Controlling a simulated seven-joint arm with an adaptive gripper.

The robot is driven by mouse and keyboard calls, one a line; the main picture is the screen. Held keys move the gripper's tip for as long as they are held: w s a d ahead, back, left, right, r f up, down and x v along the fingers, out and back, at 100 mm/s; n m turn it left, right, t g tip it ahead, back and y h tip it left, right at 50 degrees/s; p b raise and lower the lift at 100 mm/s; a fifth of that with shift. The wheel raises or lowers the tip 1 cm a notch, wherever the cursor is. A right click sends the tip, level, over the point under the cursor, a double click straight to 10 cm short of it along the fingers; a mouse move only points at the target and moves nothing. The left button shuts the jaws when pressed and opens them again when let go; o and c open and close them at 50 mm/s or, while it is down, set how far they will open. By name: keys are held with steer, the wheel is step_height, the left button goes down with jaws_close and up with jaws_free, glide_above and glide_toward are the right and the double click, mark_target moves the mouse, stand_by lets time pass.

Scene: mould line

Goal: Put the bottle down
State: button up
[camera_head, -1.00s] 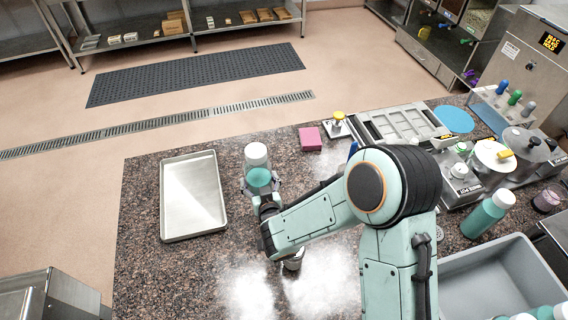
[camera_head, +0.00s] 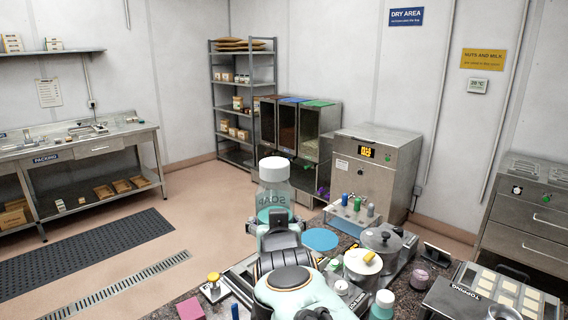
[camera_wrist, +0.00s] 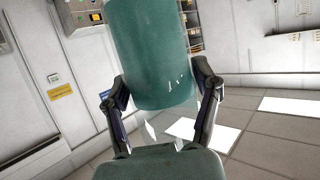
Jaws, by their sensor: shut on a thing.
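The bottle (camera_head: 273,190) is clear with a white cap, teal liquid inside and lettering on its side that seems to read SOAP. My gripper (camera_head: 275,222) is shut on it and holds it upright, well above the worktop, in the head view. In the wrist view the teal body of the bottle (camera_wrist: 150,50) stands between the two fingers of my gripper (camera_wrist: 160,100). The fingers hide part of its lower body in the head view. The bottle's cap is out of the wrist view.
Below lie a blue round mat (camera_head: 320,239), a lidded pot (camera_head: 382,242), a white tub (camera_head: 362,265), a pink block (camera_head: 190,309) and a yellow-knobbed stamp (camera_head: 214,287). A rack of coloured handles (camera_head: 352,211) stands before a steel machine (camera_head: 375,165). Another teal bottle (camera_head: 383,305) stands at the front.

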steer(key=d+m+h, duration=0.1)
steer(key=d, duration=0.1)
steer(key=s+d+h, duration=0.1)
steer(key=d, duration=0.2)
steer(key=d+r+m+h, duration=0.1)
steer(key=d, duration=0.1)
steer(key=shift+s+d+r+m, duration=0.1)
steer(key=shift+s+d+m, duration=0.2)
steer(key=shift+s+d, duration=0.05)
steer(key=d+f+n+y, duration=0.1)
steer(key=d+f, duration=0.2)
steer(key=d, duration=0.6)
steer(key=d+f+y, duration=0.1)
steer(key=d+f, duration=0.3)
steer(key=d, duration=0.5)
steer(key=s+d+r+n+y, duration=0.2)
steer(key=s+d+r, duration=0.25)
steer(key=s, duration=0.45)
steer(key=s+d+r+n+y, duration=0.1)
steer(key=s+d+r, duration=0.2)
steer(key=s+d, duration=0.4)
steer(key=f, duration=1.2)
steer(key=a+f, duration=0.1)
steer(key=f, duration=1.2)
steer(key=s+f, duration=0.1)
steer(key=f, duration=1.1)
steer(key=shift+a+f, duration=0.2)
steer(key=shift+a, duration=0.05)
